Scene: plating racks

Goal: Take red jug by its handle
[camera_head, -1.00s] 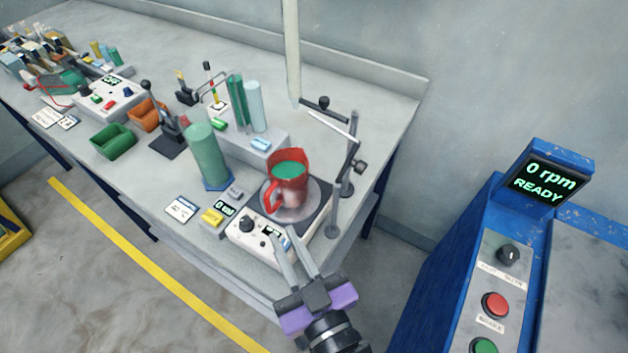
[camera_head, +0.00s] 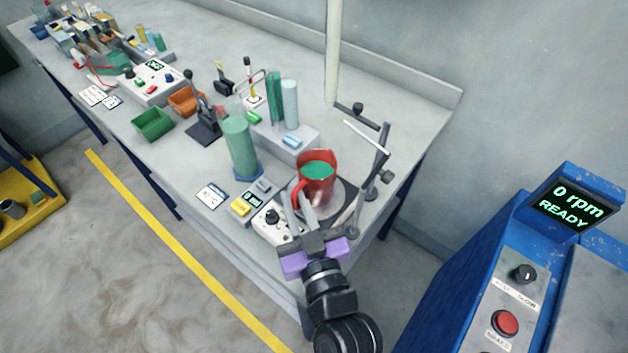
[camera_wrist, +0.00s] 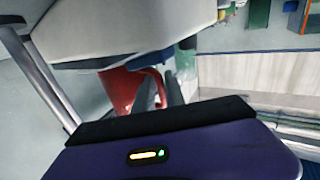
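The red jug (camera_head: 316,184) stands upright on the round plate of a white stirrer-like device (camera_head: 272,221), with green contents showing inside. Its handle is on the near left side, close to my fingertips. My gripper (camera_head: 295,198) reaches in from the front with its fingers apart. I cannot tell whether the handle lies between the fingers; no firm hold shows.
A metal stand with clamp rods (camera_head: 372,178) rises right of the jug. A blue console (camera_head: 505,250) is at the right.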

